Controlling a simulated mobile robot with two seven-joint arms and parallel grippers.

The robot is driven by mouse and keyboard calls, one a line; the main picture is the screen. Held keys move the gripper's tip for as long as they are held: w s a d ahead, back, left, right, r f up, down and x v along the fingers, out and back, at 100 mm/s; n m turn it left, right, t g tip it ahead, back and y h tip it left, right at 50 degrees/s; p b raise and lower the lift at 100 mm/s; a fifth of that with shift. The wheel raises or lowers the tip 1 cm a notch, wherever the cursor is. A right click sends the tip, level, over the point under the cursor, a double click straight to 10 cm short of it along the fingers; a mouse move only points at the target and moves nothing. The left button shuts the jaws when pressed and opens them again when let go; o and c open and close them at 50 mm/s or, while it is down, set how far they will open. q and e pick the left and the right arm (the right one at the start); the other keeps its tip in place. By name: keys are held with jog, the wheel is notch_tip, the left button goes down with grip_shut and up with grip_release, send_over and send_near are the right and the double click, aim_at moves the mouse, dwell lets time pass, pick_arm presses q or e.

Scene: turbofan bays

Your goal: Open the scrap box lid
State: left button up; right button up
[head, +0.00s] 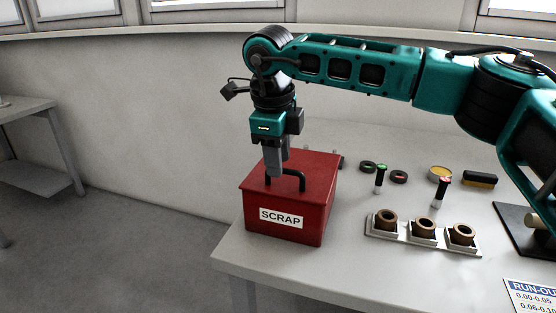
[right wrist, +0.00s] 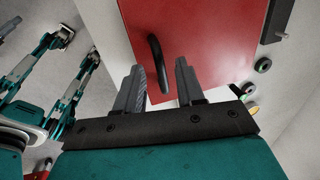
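The red scrap box (head: 283,216), labelled SCRAP, stands on the left end of the grey bench with its lid (head: 318,165) closed. A black bar handle (head: 301,181) rises from the lid; it also shows in the right wrist view (right wrist: 156,62). My right gripper (head: 276,172) points down at the lid, close to the handle. In the right wrist view its fingers (right wrist: 160,85) are apart, with the handle showing in the gap beyond them. Whether a finger touches the handle I cannot tell. My left gripper does not show clearly in either view.
The floor left of the bench is clear.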

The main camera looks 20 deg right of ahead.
jog(key=shift+f, duration=0.45)
grip_shut()
dwell(0.4)
